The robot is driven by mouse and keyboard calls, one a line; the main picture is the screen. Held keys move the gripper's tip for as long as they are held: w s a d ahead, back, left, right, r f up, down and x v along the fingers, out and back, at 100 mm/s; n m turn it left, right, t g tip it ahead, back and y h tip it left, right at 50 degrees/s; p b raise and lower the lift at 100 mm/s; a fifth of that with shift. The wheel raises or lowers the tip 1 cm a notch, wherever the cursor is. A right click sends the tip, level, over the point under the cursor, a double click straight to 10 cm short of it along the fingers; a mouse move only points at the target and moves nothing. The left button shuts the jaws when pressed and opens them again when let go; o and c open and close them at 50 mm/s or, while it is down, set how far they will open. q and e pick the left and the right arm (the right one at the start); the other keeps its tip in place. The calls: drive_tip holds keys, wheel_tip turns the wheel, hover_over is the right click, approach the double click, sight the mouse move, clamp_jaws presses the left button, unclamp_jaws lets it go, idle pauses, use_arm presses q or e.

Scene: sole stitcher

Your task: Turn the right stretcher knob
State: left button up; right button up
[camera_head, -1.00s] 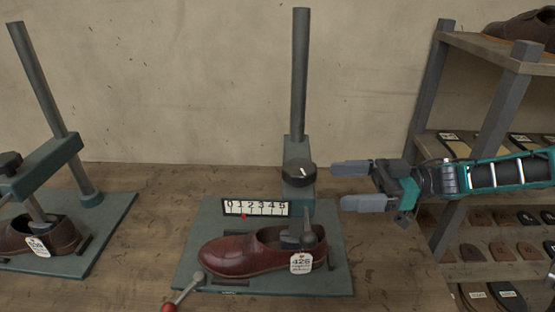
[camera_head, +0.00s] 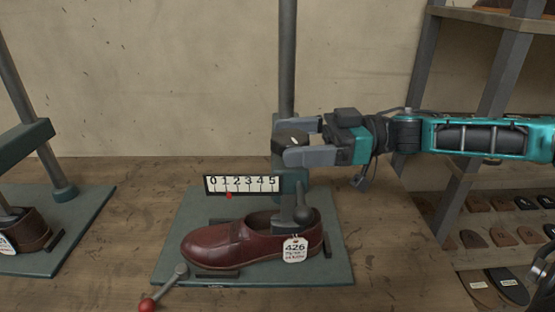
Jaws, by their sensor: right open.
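The right stretcher's dark round knob (camera_head: 291,138), with a white mark on top, sits on the green block at the foot of its upright post. My right gripper (camera_head: 287,141) comes in from the right and is open, with one finger on the far side of the knob and the other on its near side. The fingers partly cover the knob, and I cannot tell whether they touch it. The brown leather shoe (camera_head: 225,244) lies below on the green base plate (camera_head: 175,262). The white scale (camera_head: 243,185) reads 0 to 5, with a red pointer (camera_head: 229,195) near 1. My left gripper is not in view.
A lever with a red ball (camera_head: 147,305) juts out at the front left of the plate. A paper tag (camera_head: 295,250) reads 426. A second stretcher (camera_head: 75,220) stands at the left. A shelf rack (camera_head: 480,120) with soles stands at the right. The table is bare between the stretchers.

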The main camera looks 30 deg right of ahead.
sight(277, 137)
drive_tip(key=shift+w+a, duration=0.2)
drive_tip(key=shift+a, duration=0.25)
drive_tip(key=shift+b+x, duration=0.3)
drive_tip(key=shift+x, duration=0.75)
drive_tip(key=shift+c, duration=0.3)
drive_tip(key=c, duration=0.9)
